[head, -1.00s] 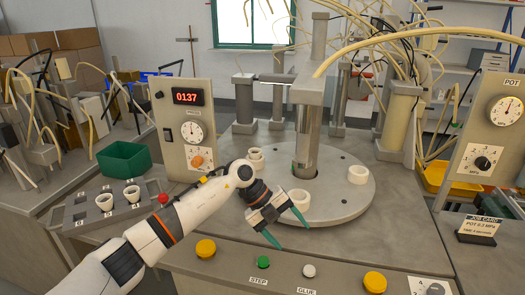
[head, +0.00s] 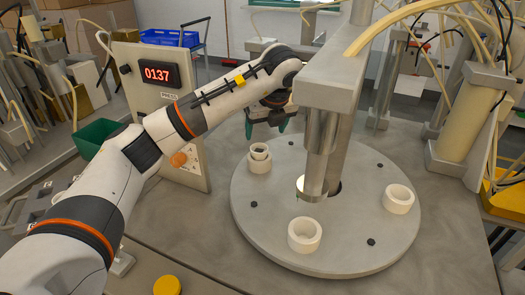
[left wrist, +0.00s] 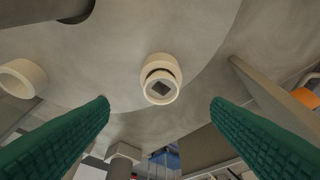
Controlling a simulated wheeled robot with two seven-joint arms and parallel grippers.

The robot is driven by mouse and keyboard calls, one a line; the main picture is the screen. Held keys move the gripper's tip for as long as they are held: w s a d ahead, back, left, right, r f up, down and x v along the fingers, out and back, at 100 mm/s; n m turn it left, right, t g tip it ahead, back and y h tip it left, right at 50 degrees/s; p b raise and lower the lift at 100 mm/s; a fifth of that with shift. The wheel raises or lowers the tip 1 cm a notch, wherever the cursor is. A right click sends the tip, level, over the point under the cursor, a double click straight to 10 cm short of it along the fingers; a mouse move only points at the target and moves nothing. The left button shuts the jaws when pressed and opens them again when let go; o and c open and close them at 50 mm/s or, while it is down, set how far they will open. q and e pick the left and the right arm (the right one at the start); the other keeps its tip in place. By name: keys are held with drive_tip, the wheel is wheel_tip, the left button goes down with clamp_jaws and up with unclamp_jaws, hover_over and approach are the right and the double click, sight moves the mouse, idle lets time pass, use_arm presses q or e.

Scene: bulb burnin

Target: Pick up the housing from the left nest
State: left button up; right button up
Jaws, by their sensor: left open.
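The housing at the left nest (head: 260,158) is a cream ring-shaped part with a smaller ring on top, standing on the left of the round grey turntable (head: 340,262). In the left wrist view this housing (left wrist: 160,82) is near the middle, with a dark square in its opening. My left gripper (head: 266,122) is open and empty. In the head view it appears just above and behind the housing. In the left wrist view its green fingers (left wrist: 160,108) are wide apart, one on each side of the housing's line, not touching it. My right gripper is out of view.
Two more cream rings stand on the turntable, at the front (head: 304,234) and right (head: 398,199). A panel with a red 0137 display (head: 158,75) stands at left. A green bin (head: 95,138) is partly behind my arm.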

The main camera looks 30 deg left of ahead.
sight(260, 146)
use_arm(q)
drive_tip(key=x, duration=0.3)
drive_tip(key=shift+w+a+f, duration=0.1)
drive_tip(key=shift+f, duration=0.25)
drive_tip(key=shift+w+a+f+p, duration=0.25)
drive_tip(key=shift+f+p, duration=0.2)
drive_tip(key=shift+f, duration=0.05)
drive_tip(key=x, duration=0.1)
drive_tip(key=p+x, duration=0.1)
drive_tip(key=x, duration=0.1)
drive_tip(key=shift+w+a+f, duration=0.1)
drive_tip(key=shift+a+f, duration=0.1)
drive_tip(key=shift+a, duration=0.1)
drive_tip(key=shift+w+a+f, duration=0.1)
drive_tip(key=shift+w+f, duration=0.1)
drive_tip(key=shift+f, duration=0.25)
drive_tip(key=shift+c, duration=0.2)
drive_tip(key=shift+r, duration=0.1)
drive_tip(key=c, duration=1)
